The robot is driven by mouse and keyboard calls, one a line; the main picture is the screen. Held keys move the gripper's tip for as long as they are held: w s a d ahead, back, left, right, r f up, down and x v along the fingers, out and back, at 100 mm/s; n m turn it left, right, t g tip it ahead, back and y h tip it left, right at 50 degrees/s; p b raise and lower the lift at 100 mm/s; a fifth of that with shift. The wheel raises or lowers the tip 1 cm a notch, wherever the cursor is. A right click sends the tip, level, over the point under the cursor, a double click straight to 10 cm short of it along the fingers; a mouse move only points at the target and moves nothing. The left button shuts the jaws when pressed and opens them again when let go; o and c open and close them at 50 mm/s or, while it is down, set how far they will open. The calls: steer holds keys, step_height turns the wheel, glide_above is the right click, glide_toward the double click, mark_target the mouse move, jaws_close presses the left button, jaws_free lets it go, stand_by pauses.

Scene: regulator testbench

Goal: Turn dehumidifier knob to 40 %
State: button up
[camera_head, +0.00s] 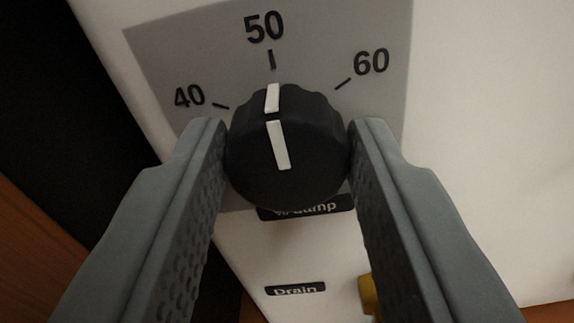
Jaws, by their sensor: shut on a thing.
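The black knob (306,160) sits on a grey dial plate (180,60) on the white dehumidifier panel (480,130). White marks on the knob line up with the tick at 50 (265,27). The 40 label (189,96) lies to the left of the knob and the 60 label (371,62) to the upper right. My gripper (287,140) is shut on the knob, with one finger at its left side and one at its right.
A "Drain" label (295,288) is lower down. A yellow part (367,295) shows beside the right finger. A dark area and a brown surface lie left of the panel.

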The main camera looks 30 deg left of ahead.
steer(key=shift+n, duration=2.9)
steer(key=o, duration=1)
steer(key=shift+s, duration=0.1)
steer(key=v, duration=1.2)
